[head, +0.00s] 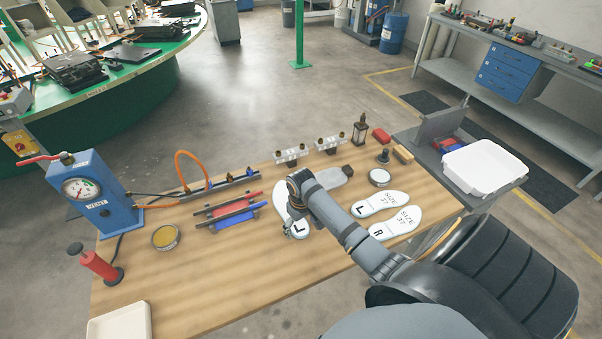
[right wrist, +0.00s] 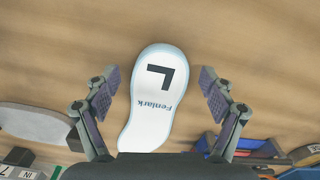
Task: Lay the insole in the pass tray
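A white insole marked with a black L and "Fenlark" lies on the wooden table; its lower end shows in the head view (head: 298,226), and its broad end shows in the right wrist view (right wrist: 158,100). My right gripper (right wrist: 160,82) is open above it, one finger on each side with gaps, not visibly touching. In the head view my right wrist hides part of this insole. A white tray (head: 483,172) stands on the grey side stand at the right. A cream tray (head: 118,324) sits at the table's front left corner. No label shows which is the pass tray. My left gripper is out of view.
Two size 37 insoles, L (head: 381,204) and R (head: 396,224), lie right of my arm. A grey insole shape (head: 334,178) lies behind my wrist. The front middle is clear.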

